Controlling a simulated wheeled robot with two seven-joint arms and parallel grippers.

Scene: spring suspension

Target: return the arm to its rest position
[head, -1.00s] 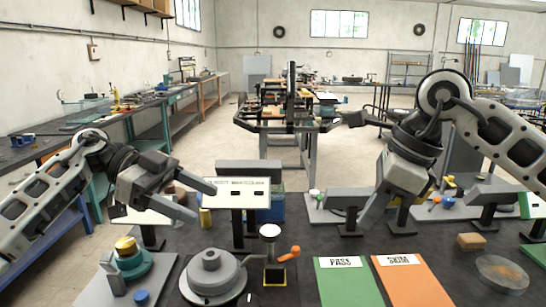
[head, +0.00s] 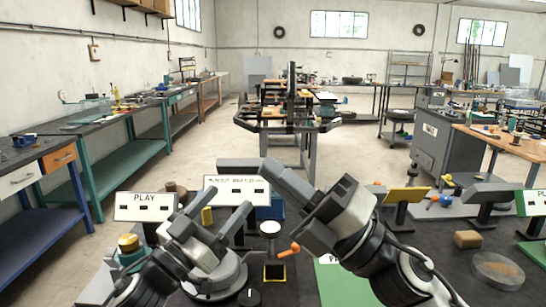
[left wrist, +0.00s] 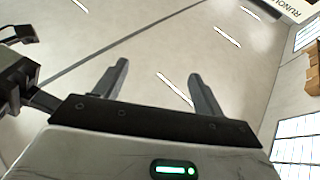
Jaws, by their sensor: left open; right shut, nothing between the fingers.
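My left gripper (head: 214,212) is low over the left of the dark bench, in front of the white signs, with its fingers pointing away from me.
A grey round stepped part (head: 232,284) is partly hidden behind my left arm.

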